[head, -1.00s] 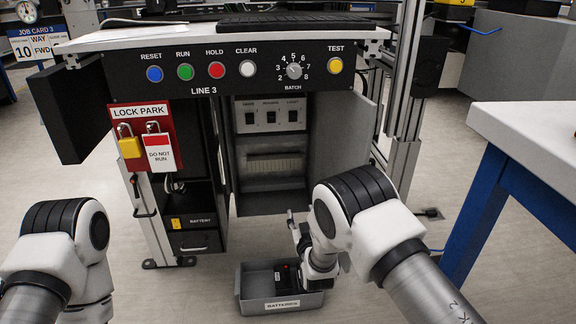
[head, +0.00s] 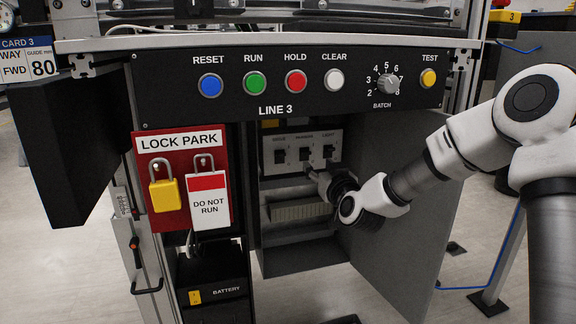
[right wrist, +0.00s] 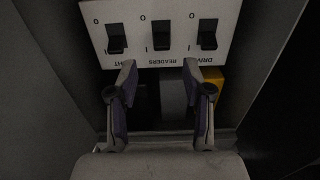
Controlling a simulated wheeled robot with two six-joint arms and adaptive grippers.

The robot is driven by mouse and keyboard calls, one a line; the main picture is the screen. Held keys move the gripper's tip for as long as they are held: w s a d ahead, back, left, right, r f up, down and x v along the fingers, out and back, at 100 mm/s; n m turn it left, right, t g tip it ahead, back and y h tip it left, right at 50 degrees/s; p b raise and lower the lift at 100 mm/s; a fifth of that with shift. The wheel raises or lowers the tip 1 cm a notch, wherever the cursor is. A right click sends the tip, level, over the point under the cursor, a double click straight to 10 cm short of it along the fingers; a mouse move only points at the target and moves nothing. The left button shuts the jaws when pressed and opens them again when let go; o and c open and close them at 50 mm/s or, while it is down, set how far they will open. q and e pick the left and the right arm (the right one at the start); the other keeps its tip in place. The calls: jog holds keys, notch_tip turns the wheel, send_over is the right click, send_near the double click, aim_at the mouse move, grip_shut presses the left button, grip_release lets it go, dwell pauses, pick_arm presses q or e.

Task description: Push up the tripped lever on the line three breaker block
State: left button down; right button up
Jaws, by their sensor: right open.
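The breaker block (head: 302,166) is a pale panel inside the open line three cabinet, with three dark levers labelled drive, readers and light. In the right wrist view the block (right wrist: 185,62) appears upside down. Its middle readers lever (right wrist: 161,35) looks set differently from the light lever (right wrist: 117,40) and the drive lever (right wrist: 207,36), seeming to lean toward its O mark, though the picture is dark. My right gripper (head: 312,172) reaches into the cabinet just below the block. Its fingers (right wrist: 160,78) are open and empty, spread either side of the middle lever's line. My left gripper is out of view.
Above is the button panel (head: 300,110). A lock park board (head: 183,222) with a yellow padlock (head: 164,195) and a tagged padlock hangs left of the opening. A ribbed strip (head: 298,211) lies below the block.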

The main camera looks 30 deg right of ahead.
aim_at(308, 154)
pick_arm(q)
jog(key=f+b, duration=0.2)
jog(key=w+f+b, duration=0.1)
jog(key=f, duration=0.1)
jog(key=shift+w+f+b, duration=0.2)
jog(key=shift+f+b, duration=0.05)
jog(key=shift+b, duration=0.1)
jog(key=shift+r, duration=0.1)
pick_arm(e)
jog(key=x, duration=0.8)
jog(key=shift+a+r, duration=0.2)
jog(key=shift+r, duration=0.05)
grip_shut()
